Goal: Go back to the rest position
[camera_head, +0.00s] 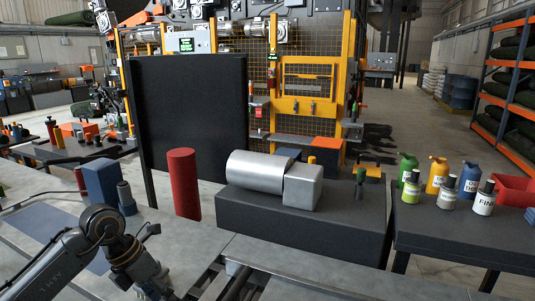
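My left arm comes in from the lower left, bends at a dark joint and runs down to the bottom edge of the head view. No fingers of my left gripper show; that end of the arm is cut off by the picture edge. My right arm and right gripper are not in view. Nothing held can be seen.
A grey metal worktop (270,262) spans the front. Behind it stand a red cylinder (184,182), a dark block (300,228) bearing a metal cylinder (257,171), and a dark table (460,236) with several bottles and a red bin (512,188). Open floor lies at the back right.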

